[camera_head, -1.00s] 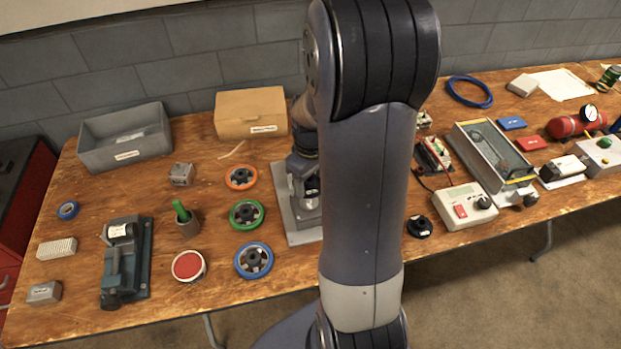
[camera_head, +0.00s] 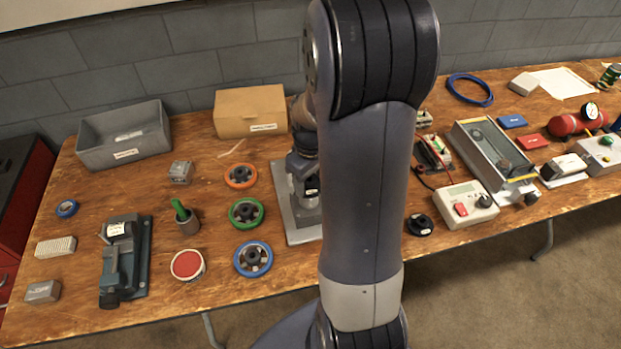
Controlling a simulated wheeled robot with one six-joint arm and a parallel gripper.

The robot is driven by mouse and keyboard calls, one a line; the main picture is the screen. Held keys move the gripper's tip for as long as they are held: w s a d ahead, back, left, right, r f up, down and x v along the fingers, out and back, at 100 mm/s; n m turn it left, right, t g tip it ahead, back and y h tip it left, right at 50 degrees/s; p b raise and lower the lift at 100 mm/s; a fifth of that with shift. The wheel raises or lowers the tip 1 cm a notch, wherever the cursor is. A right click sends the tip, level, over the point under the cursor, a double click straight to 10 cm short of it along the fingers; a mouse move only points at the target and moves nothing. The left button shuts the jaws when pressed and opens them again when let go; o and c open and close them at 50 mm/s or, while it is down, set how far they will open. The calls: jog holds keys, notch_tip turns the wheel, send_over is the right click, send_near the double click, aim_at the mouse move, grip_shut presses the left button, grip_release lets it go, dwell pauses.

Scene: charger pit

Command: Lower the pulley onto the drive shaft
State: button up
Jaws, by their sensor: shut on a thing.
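My own arm (camera_head: 362,200) stands upright across the middle of the view and hides much of the bench behind it. Its fingers, and whatever they hold, are hidden. Three spoked pulleys lie flat and free in a column on the bench: an orange-rimmed pulley (camera_head: 240,175), a green-rimmed pulley (camera_head: 246,213) and a blue-rimmed pulley (camera_head: 253,259). Right of them a grey base plate (camera_head: 303,235) carries dark machinery, partly covered by my arm. I cannot make out the drive shaft, or a pulley above it.
A grey bin (camera_head: 90,142) and a cardboard box (camera_head: 232,112) stand at the back. A vice-like tool (camera_head: 118,275), a cup with a green handle (camera_head: 187,225) and a red-topped tin (camera_head: 187,265) are at left.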

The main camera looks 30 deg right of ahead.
aim_at(311, 193)
jog(key=shift+f+b, duration=2.05)
jog(key=shift+f, duration=0.6)
dwell(0.9)
jog(key=o, duration=1.1)
jog(key=shift+o, duration=0.2)
jog(key=shift+r, duration=0.1)
notch_tip(311, 193, up, 11)
jog(key=shift+p, duration=0.4)
jog(key=shift+f, duration=0.2)
